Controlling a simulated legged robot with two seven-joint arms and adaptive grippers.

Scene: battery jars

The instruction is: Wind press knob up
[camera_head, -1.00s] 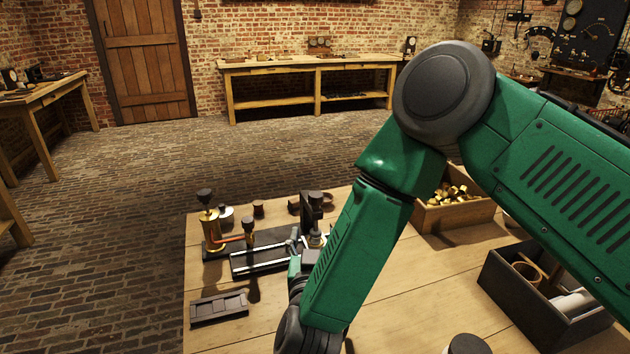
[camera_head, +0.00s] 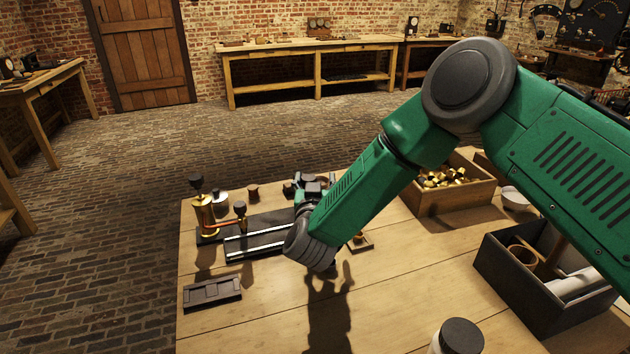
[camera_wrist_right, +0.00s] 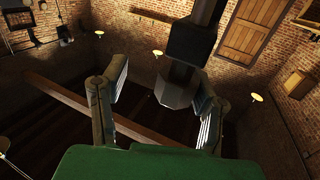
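The press stands at the back left of the wooden table, and its dark base with pale rails (camera_head: 258,243) shows in the head view. Its upper part is mostly hidden behind my right gripper (camera_head: 314,187). In the right wrist view, a grey faceted piece that looks like the press knob (camera_wrist_right: 173,92) sits under a black block on a dark column (camera_wrist_right: 191,43). The two fingers of my right gripper (camera_wrist_right: 157,103) stand apart on either side of this piece, with gaps visible, so the gripper is open. My left gripper is not in view.
A brass apparatus (camera_head: 205,216) stands left of the press. A dark slotted tray (camera_head: 212,292) lies in front. A wooden box of brass parts (camera_head: 450,200), a dark bin (camera_head: 520,289) and a black-lidded jar (camera_head: 460,338) are to the right. The middle front table is clear.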

